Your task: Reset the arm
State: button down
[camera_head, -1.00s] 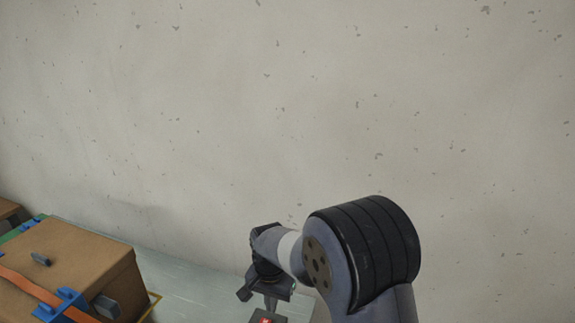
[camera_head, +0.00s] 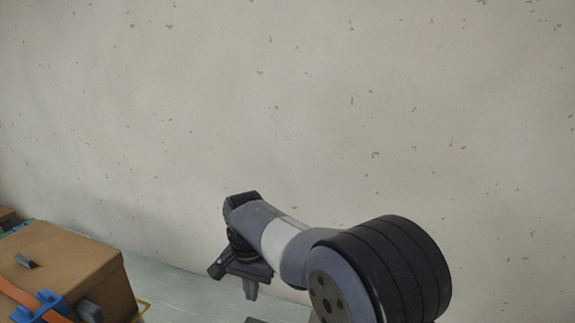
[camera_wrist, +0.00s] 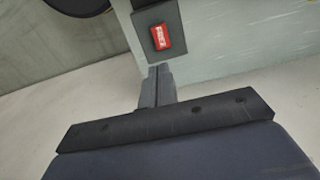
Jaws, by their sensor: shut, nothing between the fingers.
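My gripper (camera_wrist: 158,72) is shut and empty in the wrist view, its two fingers together over the table edge. In the head view my gripper (camera_head: 250,292) hangs below the wrist, above the pale table at the lower middle. A dark block with a red labelled button (camera_wrist: 162,37) lies beyond the fingertips in the wrist view, apart from them. In the head view only a grey corner of that block shows at the bottom edge.
A brown box (camera_head: 75,265) with an orange strap and blue clamps (camera_head: 40,304) stands at the lower left. The pale table (camera_head: 185,290) has bare surface between the box and my gripper. A plain wall (camera_head: 300,100) rises behind.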

jog(key=shift+r, duration=0.3)
jog(key=shift+f, duration=0.1)
notch_tip(320, 180, down, 8)
jog(key=shift+r, duration=0.1)
jog(key=shift+d+f+p, duration=0.2)
jog(key=shift+f+p, duration=0.15)
jog(key=shift+p, duration=0.5)
jog(key=shift+a+f+p, duration=0.1)
jog(key=shift+a+p, duration=0.15)
jog(key=shift+p, duration=0.05)
jog(key=shift+d, duration=0.1)
jog(key=shift+f, duration=0.1)
